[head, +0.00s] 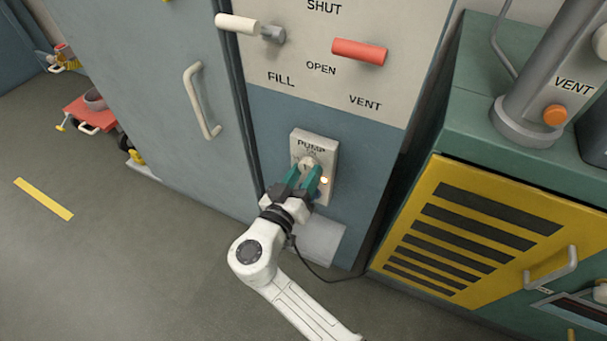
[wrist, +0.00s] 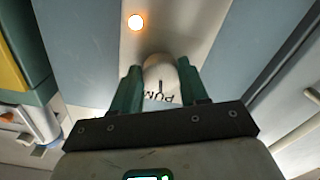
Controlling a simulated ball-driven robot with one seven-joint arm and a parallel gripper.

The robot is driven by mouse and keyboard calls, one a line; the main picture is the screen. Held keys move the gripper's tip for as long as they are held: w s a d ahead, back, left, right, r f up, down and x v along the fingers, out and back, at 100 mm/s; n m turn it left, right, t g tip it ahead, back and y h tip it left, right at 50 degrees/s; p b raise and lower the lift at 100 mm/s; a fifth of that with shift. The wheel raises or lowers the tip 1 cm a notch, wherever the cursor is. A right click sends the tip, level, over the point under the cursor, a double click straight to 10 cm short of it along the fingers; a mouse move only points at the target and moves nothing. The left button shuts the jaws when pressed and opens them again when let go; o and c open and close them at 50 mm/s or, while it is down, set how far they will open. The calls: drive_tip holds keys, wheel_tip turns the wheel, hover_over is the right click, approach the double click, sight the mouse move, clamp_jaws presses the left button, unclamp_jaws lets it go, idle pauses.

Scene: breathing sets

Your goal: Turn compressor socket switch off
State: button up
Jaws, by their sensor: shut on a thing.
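The socket switch plate (head: 324,153), marked PUMP, is a pale upright box on the blue-grey lower panel. A round cream knob (head: 306,164) sits on it, with "ON" partly readable above. An orange lamp (head: 324,181) glows on the plate, and the lamp also shows lit in the wrist view (wrist: 136,22). My gripper (head: 305,180) has its green fingers on either side of the knob and is shut on it. In the wrist view the knob (wrist: 160,72) stands between the two fingers. The fingers hide part of the knob and its marks.
Above are a white FILL lever (head: 237,24) and a red VENT lever (head: 360,52). A door handle (head: 201,101) juts out at left. A yellow louvred cabinet (head: 470,230) stands close at right. A black cable (head: 320,275) hangs below the plate. Open floor lies at left.

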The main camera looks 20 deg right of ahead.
drive_tip(key=n, duration=0.3)
drive_tip(key=shift+r+n, duration=0.1)
drive_tip(key=shift+n, duration=0.3)
drive_tip(key=n+p, duration=0.1)
drive_tip(key=n, duration=0.2)
drive_tip(key=shift+d+n+p, duration=0.1)
drive_tip(key=shift+n+p, duration=0.2)
drive_tip(key=shift+p, duration=0.05)
drive_tip(key=n+p, duration=0.1)
drive_tip(key=n, duration=0.1)
drive_tip(key=n+p, duration=0.1)
drive_tip(key=n, duration=0.1)
drive_tip(key=shift+s+r+n, duration=0.1)
drive_tip(key=shift+r+n, duration=0.1)
drive_tip(key=shift+n, duration=0.1)
drive_tip(key=shift+n+p, duration=1)
drive_tip(key=shift+n, duration=0.8)
drive_tip(key=shift+f, duration=0.1)
drive_tip(key=o, duration=1.1)
drive_tip(key=shift+c, duration=0.2)
drive_tip(key=v, duration=1)
drive_tip(key=shift+s+a+p, duration=0.25)
drive_tip(key=shift+a+p, duration=0.1)
drive_tip(key=shift+p, duration=0.1)
